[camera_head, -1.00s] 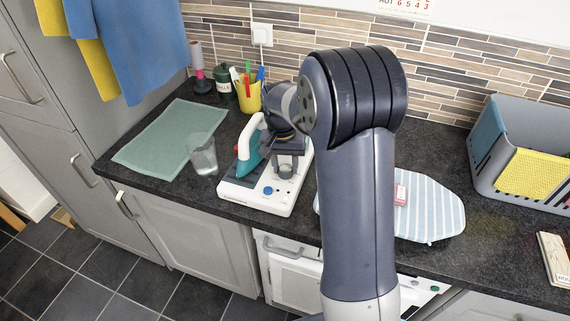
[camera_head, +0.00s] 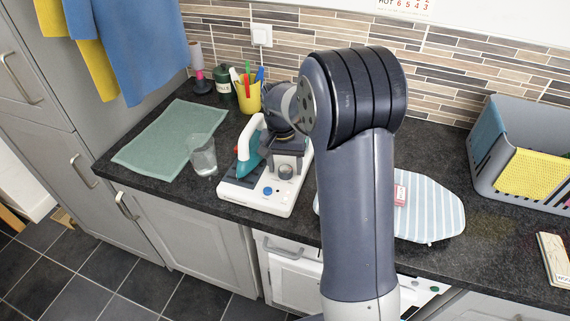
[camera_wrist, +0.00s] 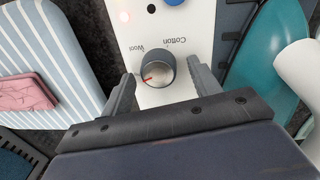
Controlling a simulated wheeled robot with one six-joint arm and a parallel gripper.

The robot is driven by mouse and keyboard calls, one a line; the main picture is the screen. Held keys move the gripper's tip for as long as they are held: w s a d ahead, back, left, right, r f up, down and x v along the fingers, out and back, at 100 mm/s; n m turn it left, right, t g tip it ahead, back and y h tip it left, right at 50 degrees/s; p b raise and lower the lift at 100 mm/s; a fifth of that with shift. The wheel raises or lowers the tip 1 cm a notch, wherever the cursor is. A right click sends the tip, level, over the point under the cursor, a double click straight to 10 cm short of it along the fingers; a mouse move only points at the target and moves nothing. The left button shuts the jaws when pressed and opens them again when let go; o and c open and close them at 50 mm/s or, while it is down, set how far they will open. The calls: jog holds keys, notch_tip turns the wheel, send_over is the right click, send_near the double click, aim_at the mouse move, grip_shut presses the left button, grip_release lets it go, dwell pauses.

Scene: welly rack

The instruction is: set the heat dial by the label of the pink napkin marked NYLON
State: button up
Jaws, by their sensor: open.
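The heat dial (camera_wrist: 157,70) is a dark knob with a silver face and a red line pointing to the lower left in the wrist view. "Wool" and "Cotton" are legible beside it; other markings are hidden. In the head view the dial (camera_head: 286,171) sits on the front of the white iron station (camera_head: 283,207). My gripper (camera_wrist: 163,82) is open, one finger on each side of the dial; I cannot tell whether they touch it. The pink napkin (camera_wrist: 28,92) lies folded on the striped board, also in the head view (camera_head: 400,194); its label is unreadable.
A teal iron (camera_head: 248,152) rests on the station left of my gripper. A clear glass (camera_head: 203,155) stands left of the station by a green mat (camera_head: 170,140). The striped ironing board (camera_head: 436,211) is to the right, with a grey crate (camera_head: 483,165) beyond.

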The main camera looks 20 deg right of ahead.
aim_at(283, 167)
notch_tip(283, 167, up, 11)
jog(key=shift+w+a+b, duration=0.15)
jog(key=shift+a+b, duration=0.2)
jog(key=shift+b, duration=0.05)
jog(key=shift+f, duration=0.2)
jog(key=f, duration=0.7)
jog(key=f+p, duration=0.1)
jog(key=f, duration=0.2)
jog(key=shift+d+f, duration=0.35)
jog(key=shift+f, duration=0.05)
jog(key=shift+r, duration=0.1)
jog(key=shift+r, duration=0.1)
